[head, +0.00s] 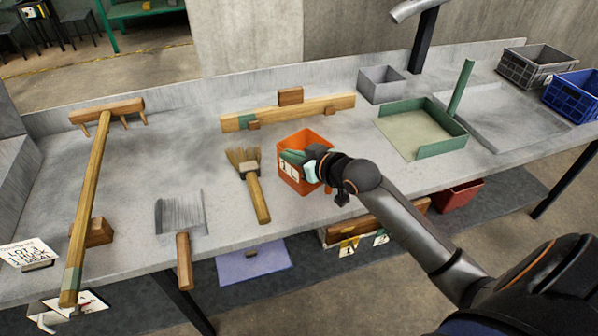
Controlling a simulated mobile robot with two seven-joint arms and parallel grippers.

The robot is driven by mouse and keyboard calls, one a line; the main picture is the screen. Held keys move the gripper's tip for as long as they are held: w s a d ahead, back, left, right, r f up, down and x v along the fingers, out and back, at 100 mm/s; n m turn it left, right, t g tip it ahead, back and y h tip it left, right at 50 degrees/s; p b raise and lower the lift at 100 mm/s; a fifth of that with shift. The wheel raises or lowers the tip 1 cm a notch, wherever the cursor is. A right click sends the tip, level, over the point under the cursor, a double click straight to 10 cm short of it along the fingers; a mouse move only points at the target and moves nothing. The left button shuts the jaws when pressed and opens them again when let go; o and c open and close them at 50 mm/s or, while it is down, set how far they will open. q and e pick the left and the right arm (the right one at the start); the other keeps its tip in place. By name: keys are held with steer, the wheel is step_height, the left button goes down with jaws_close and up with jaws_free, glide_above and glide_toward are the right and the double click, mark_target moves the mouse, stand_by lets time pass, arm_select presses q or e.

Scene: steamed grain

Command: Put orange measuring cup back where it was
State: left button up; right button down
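The orange measuring cup (322,138) is an open-topped square container with a white "1 L" label. It is at the middle of the grey worktop, between the brush and the green-edged tray; I cannot tell whether its base touches the worktop. My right gripper (299,163) reaches in from the right, with its greenish fingers at the cup's opening and near side. Its fingers overlap the cup in the picture, and their grip on the wall is unclear. My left gripper is not in view.
A brush (256,190) lies just left of the cup, and a scraper (181,222) farther left. A long wooden rake (88,190) lies at the far left. A wooden beam (335,105) is behind the cup. A green-edged tray (452,143) and grey box (381,86) stand to the right.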

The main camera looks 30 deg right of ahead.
steer(key=shift+d+f, duration=0.65)
steer(key=shift+f, duration=0.1)
steer(key=shift+d+f+b, duration=0.2)
steer(key=shift+f+b, duration=0.05)
steer(key=shift+f, duration=0.75)
steer(key=shift+d+f+b, duration=0.2)
steer(key=shift+f+b, duration=0.05)
steer(key=shift+f, duration=0.75)
steer(key=c, duration=1.1)
jaws_free()
steer(key=shift+f, duration=0.1)
steer(key=p+v, duration=0.2)
steer(key=v, duration=1)
steer(key=s+a+f+g, duration=0.1)
steer(key=s+a+f, duration=0.3)
steer(key=a+f, duration=0.2)
steer(key=s+a+f+g, duration=0.1)
steer(key=s+a+f, duration=0.4)
steer(key=f, duration=0.3)
steer(key=s+a+f+g, duration=0.2)
steer(key=s+a+f, duration=0.3)
steer(key=a+f, duration=0.1)
steer(key=shift+a+f+n+y, duration=0.15)
steer(key=shift+f+y, duration=0.05)
steer(key=shift+f, duration=0.2)
steer(key=shift+a+f+n+y, duration=0.15)
steer(key=shift+a+f+y, duration=0.05)
steer(key=shift+f, duration=0.15)
